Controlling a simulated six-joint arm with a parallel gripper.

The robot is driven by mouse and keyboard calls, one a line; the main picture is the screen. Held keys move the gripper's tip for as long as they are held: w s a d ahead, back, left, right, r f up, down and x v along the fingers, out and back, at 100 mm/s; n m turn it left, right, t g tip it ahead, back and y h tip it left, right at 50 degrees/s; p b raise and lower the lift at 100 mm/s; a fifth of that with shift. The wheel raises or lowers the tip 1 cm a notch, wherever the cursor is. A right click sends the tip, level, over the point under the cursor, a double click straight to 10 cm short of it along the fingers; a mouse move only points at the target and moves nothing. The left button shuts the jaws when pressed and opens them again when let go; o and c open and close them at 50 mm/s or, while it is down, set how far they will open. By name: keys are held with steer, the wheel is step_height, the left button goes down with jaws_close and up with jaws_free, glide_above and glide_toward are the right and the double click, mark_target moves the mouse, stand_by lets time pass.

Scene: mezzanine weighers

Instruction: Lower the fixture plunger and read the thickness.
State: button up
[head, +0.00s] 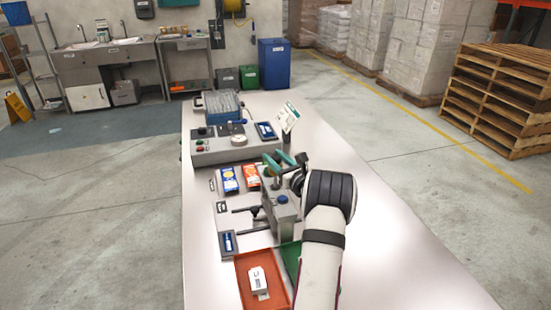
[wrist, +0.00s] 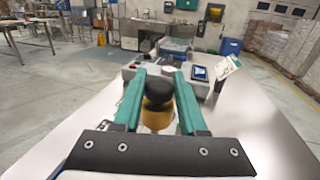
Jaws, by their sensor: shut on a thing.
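The grey fixture (head: 281,212) stands on the table near the middle, with a blue round part on its top. My gripper (head: 276,163) is above and behind it, with teal fingers. In the wrist view my gripper (wrist: 160,78) has its fingers on both sides of a black knob (wrist: 158,88), shut on it. A brass-coloured cylinder (wrist: 156,117) shows beneath the knob. My wrist and arm hide the right side of the fixture in the head view. How far the plunger is down cannot be told. No thickness figure is legible.
A grey console (head: 215,151) with a dial stands behind. Blue and orange packets (head: 229,180) lie left of the fixture. A red tray (head: 243,283) holding a white item (head: 258,280) is in front, beside a green tray (head: 290,258). The table's right side is clear.

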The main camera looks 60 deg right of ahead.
jaws_close()
steer(key=shift+f, duration=0.1)
stand_by(0.8)
steer(key=shift+f, duration=0.7)
steer(key=o, duration=1)
jaws_free()
steer(key=shift+r, duration=0.1)
steer(key=v, duration=1.5)
steer(key=shift+s+a, duration=0.2)
steer(key=shift+s, duration=0.15)
